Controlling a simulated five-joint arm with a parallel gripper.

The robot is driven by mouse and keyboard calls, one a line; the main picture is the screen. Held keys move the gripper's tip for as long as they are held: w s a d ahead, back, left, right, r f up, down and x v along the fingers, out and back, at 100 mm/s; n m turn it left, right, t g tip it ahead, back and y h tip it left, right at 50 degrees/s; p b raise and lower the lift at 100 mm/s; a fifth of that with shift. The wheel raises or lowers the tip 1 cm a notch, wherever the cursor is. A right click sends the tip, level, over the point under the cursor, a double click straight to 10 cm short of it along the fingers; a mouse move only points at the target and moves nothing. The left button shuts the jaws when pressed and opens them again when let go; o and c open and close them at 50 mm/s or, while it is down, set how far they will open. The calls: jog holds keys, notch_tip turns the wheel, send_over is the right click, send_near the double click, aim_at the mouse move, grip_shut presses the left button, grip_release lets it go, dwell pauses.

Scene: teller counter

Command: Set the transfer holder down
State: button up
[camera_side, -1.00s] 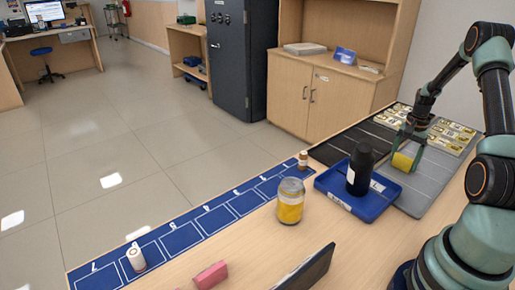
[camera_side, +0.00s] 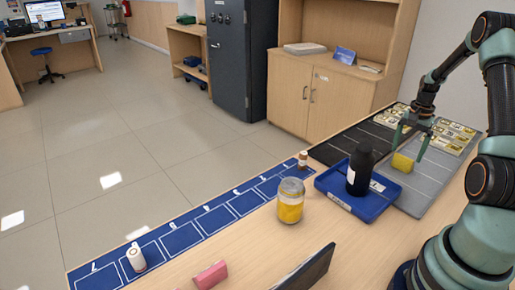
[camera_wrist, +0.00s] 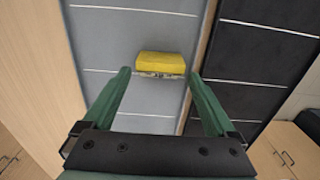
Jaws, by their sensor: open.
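The transfer holder appears to be the yellow block (camera_side: 402,162) with a pale lower edge. It rests on the grey lane mat (camera_side: 427,180), right of the blue tray in the side view. In the wrist view the yellow block (camera_wrist: 160,63) lies across the grey lane (camera_wrist: 105,50), close to one of its white lines. My gripper (camera_side: 410,150) is open just above and behind the block. In the wrist view its green fingers (camera_wrist: 160,74) stand wide apart, with gaps on both sides of the block and nothing held.
A black bottle (camera_side: 360,170) stands in a blue tray (camera_side: 345,204) beside the mat. A yellow-filled jar (camera_side: 290,203) stands nearer the front. A black lane (camera_side: 335,150) adjoins the grey one. Blue numbered slots (camera_side: 215,219) line the counter edge.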

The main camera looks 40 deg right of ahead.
notch_tip(320, 180, up, 8)
jog(key=w+a+r+n+t+h, duration=0.1)
jog(key=w+a+r+n, duration=0.35)
jog(key=a, duration=0.45)
jog(key=w+a+r+n+t, duration=0.1)
jog(key=w+a+r+n, duration=0.3)
jog(key=a, duration=0.5)
jog(key=s+a+r+n+t, duration=0.1)
jog(key=s+a+n, duration=0.1)
jog(key=a, duration=0.5)
jog(key=s+a+r+n+t, duration=0.1)
jog(key=s+a+n, duration=0.1)
jog(key=a+n, duration=0.2)
jog(key=s+a+r+n+t+y, duration=0.1)
jog(key=s+a+n, duration=0.1)
jog(key=a, duration=0.8)
jog(key=shift+a+n+t, duration=0.2)
jog(key=shift+n+t, duration=0.1)
jog(key=shift+n, duration=0.45)
